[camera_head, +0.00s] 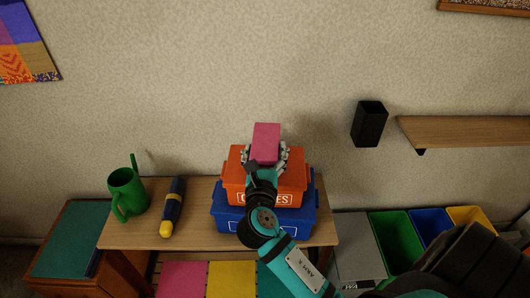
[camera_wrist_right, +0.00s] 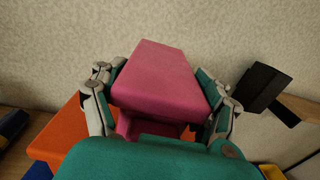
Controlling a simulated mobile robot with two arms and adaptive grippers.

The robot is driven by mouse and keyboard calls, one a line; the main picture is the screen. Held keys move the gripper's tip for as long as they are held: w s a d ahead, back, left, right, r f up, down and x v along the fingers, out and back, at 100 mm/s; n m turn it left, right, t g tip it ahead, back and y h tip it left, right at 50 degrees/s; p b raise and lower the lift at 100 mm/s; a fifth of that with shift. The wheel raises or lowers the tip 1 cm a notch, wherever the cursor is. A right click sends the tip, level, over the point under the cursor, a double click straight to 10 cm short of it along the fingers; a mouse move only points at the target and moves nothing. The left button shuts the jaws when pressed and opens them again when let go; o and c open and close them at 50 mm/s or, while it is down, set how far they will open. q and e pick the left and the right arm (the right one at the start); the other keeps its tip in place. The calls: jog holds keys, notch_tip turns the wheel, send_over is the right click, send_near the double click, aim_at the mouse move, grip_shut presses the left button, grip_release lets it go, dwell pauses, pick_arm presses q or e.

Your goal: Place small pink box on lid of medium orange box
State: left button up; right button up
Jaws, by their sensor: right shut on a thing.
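The small pink box (camera_head: 265,138) is between the fingers of my right gripper (camera_head: 266,157), which is shut on it. In the right wrist view the pink box (camera_wrist_right: 162,75) fills the middle, with a finger on each side of my right gripper (camera_wrist_right: 162,95). The medium orange box (camera_head: 233,180) sits on a larger blue box (camera_head: 228,215) on the wooden table. The pink box shows over the back part of the orange box; I cannot tell whether it touches the lid. My right arm hides part of the orange box's front. My left gripper is not in view.
The wooden table (camera_head: 190,235) also holds a green watering can (camera_head: 127,192) and a blue and yellow flashlight (camera_head: 172,207) at left. A black holder (camera_head: 369,123) and a shelf (camera_head: 470,131) are on the wall at right. Coloured bins, including a green one (camera_head: 393,234), stand lower right.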

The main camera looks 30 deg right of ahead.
jog(key=o, duration=1.5)
jog(key=shift+f, duration=0.1)
jog(key=v, duration=1.2)
jog(key=shift+b, duration=0.45)
